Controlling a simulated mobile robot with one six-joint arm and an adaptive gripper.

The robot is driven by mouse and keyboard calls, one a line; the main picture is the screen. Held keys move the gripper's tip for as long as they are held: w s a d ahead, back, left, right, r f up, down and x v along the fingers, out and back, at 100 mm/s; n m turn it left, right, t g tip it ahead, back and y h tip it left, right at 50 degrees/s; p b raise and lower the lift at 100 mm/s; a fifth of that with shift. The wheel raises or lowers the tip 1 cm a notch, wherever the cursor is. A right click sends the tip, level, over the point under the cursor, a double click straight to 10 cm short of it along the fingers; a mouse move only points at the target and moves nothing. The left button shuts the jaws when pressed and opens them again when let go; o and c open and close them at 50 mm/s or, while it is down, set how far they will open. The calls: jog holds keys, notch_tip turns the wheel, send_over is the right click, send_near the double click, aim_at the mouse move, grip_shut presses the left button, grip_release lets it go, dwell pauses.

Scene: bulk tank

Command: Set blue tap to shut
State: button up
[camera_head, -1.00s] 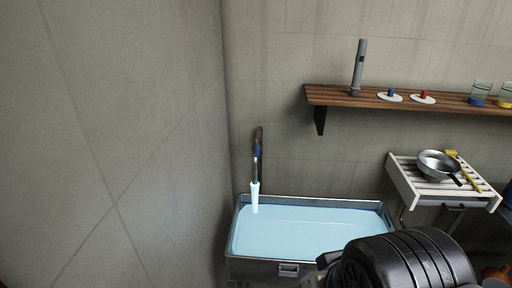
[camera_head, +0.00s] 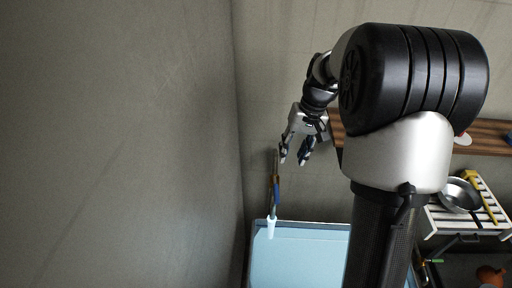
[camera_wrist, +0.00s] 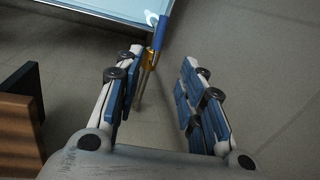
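The blue tap (camera_head: 276,187) is on the wall above the tank, with water running from its spout into the tank. In the wrist view its blue handle (camera_wrist: 161,32) shows at the top centre, beyond the fingertips, with a brass-coloured part below it. My gripper (camera_head: 294,161) is open and empty, above and slightly right of the tap. In the wrist view my gripper (camera_wrist: 162,66) has its two blue-padded fingers apart, with the tap between and beyond them, not touching. The tank (camera_head: 258,262) is full of pale blue water.
A wooden shelf (camera_head: 489,139) runs along the wall at right, partly hidden behind my arm; its end (camera_wrist: 18,112) shows at left in the wrist view. A slatted rack with a metal pan (camera_head: 459,196) stands at right. A bare wall is close on the left.

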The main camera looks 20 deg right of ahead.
aim_at(277, 191)
jog(key=a+f, duration=0.1)
jog(key=f, duration=0.4)
jog(key=a+f+b, duration=0.1)
jog(key=f, duration=0.5)
jog(key=w+a+f+b, duration=0.1)
jog(key=f, duration=0.5)
jog(key=shift+f, duration=0.1)
jog(key=shift+c, duration=0.5)
grip_shut()
